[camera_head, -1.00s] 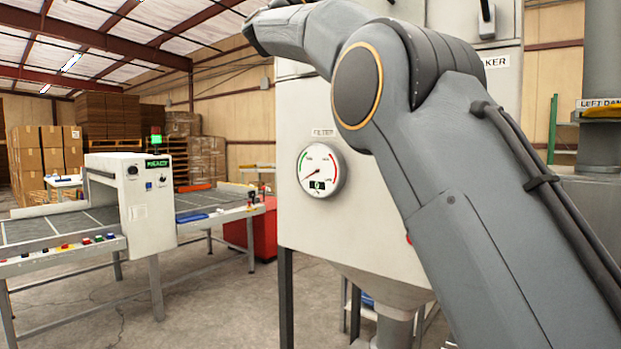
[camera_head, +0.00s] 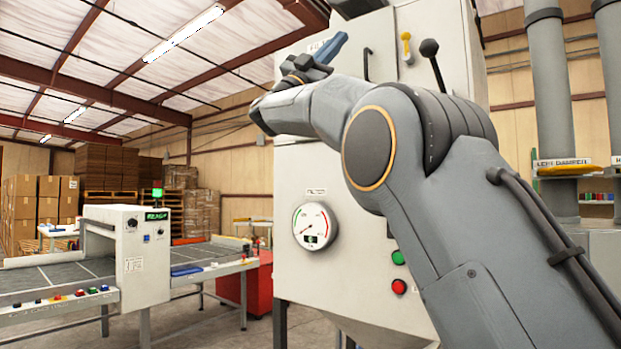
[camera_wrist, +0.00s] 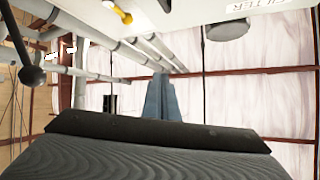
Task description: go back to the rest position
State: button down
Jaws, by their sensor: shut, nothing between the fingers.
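My gripper (camera_head: 338,42) is at the top middle of the head view, in front of the upper part of the white cabinet (camera_head: 345,270). Its bluish fingers point up and to the right. It is shut and empty. In the wrist view the closed fingers (camera_wrist: 160,98) stand up beyond the dark gripper body, with ceiling and pipes behind them. My grey arm bends across the right half of the head view and hides part of the cabinet.
The cabinet carries a round gauge (camera_head: 315,225), a green button (camera_head: 398,257), a red button (camera_head: 399,286) and a black-knobbed lever (camera_head: 432,62) close to my arm. A conveyor with a white machine (camera_head: 135,260) stands left. Grey pipes (camera_head: 550,100) rise right.

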jog(key=w+a+f+n+t+y, duration=0.3)
jog(key=w+f+n+t+y, duration=1.3)
jog(key=n+y, duration=0.7)
notch_tip(320, 180, down, 28)
jog(key=s+d+n+g+y, duration=0.25)
jog(key=n+g+y, duration=0.2)
jog(key=g, duration=0.45)
jog(key=s+d+f+m+g, duration=0.1)
jog(key=s+d+f+g, duration=0.25)
jog(key=s+f, duration=0.65)
jog(key=s+d+f+m+g, duration=0.1)
jog(key=s+d+f+g, duration=0.4)
jog(key=f, duration=0.9)
jog(key=s+d+f+g, duration=0.1)
jog(key=s+f, duration=0.4)
jog(key=s, duration=0.5)
jog(key=s+d+f+m+g, duration=0.1)
jog(key=s+f+g, duration=0.3)
jog(key=s, duration=0.6)
jog(key=s+d+f+g, duration=0.2)
jog(key=s+f, duration=0.4)
jog(key=s, duration=0.5)
jog(key=shift+d+m+g+h+p, duration=0.3)
jog(key=shift+d+m+g+h, duration=0.05)
jog(key=shift+d+h, duration=0.1)
